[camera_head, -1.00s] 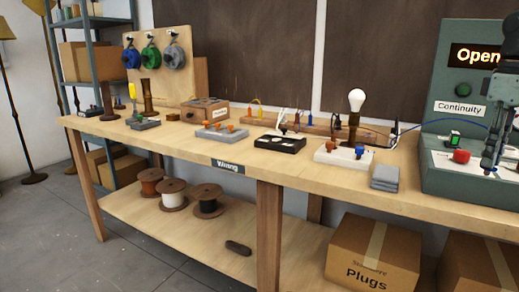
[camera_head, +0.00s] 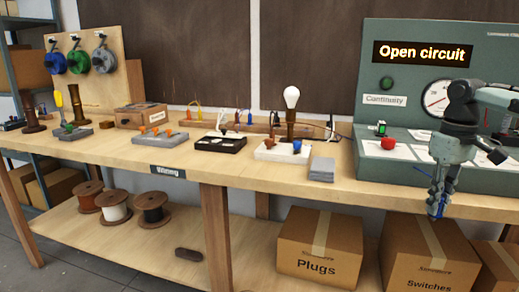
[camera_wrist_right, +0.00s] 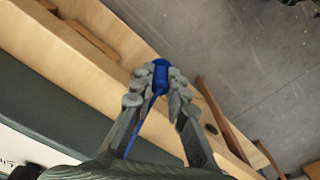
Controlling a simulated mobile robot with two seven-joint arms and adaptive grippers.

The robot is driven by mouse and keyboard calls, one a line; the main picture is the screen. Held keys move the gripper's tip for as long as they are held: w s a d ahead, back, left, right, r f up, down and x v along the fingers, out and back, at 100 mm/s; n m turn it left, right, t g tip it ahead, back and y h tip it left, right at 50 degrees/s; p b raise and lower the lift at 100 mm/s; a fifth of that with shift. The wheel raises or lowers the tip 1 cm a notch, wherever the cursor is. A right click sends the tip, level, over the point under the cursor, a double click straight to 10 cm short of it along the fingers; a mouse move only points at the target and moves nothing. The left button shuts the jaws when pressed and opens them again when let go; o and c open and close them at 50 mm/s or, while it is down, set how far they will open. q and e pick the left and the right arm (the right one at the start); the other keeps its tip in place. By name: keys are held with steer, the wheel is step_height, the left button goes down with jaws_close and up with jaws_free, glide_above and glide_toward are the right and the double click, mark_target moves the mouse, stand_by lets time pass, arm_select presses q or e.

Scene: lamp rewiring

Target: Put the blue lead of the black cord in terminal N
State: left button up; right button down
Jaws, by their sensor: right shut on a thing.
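My right gripper (camera_head: 437,205) hangs in front of the table's front edge at the right, below the tester. It is shut on a blue piece (camera_wrist_right: 160,76), which shows between the fingertips in the right wrist view with a blue strip running back along the fingers. I cannot tell whether this piece is the blue lead. A white block (camera_head: 283,153) with a brown and a blue knob stands by the lit-looking bulb (camera_head: 292,97). A black block (camera_head: 220,144) stands left of it. No N label is readable, and I cannot make out the black cord.
The green tester (camera_head: 400,83) reads "Open circuit" and carries a red button (camera_head: 389,143). Boxes (camera_head: 327,244) and spools (camera_head: 114,206) are below the tabletop.

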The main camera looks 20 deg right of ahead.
steer(key=shift+s+a+f, duration=0.15)
steer(key=shift+a+f, duration=0.35)
steer(key=shift+f, duration=0.35)
steer(key=shift+a+f, duration=0.15)
steer(key=shift+a, duration=0.05)
